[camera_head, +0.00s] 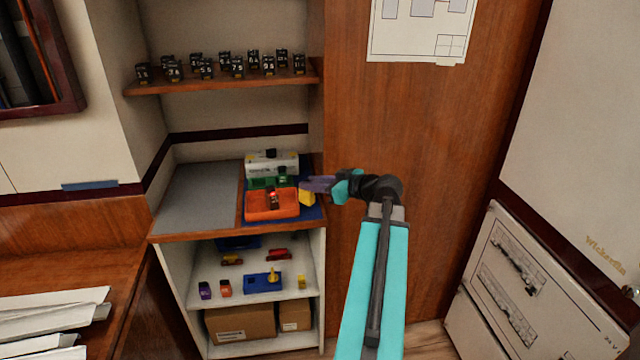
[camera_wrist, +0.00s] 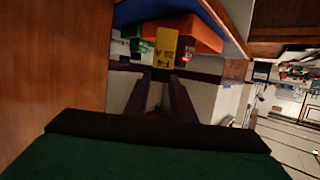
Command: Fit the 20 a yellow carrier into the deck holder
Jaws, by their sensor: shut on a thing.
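The yellow carrier (camera_head: 306,198) is held at the right edge of the counter, over the blue surface. In the wrist view the yellow carrier (camera_wrist: 167,44) shows a label ending in "20 A". My gripper (camera_head: 309,187) is shut on it; its dark fingers (camera_wrist: 163,78) close at the carrier's near end. Beside the carrier on the counter are an orange holder (camera_head: 262,208) with a small red and dark piece in it, a green holder (camera_head: 262,183) and a white holder (camera_head: 262,164). I cannot tell which of these is the deck holder.
The upper shelf (camera_head: 220,86) bears several black numbered pieces. The lower shelf has a blue holder (camera_head: 256,288) with a yellow piece, and loose coloured carriers, including a purple one (camera_head: 205,290). The grey counter left (camera_head: 195,195) is clear. A wooden panel (camera_head: 420,120) stands right.

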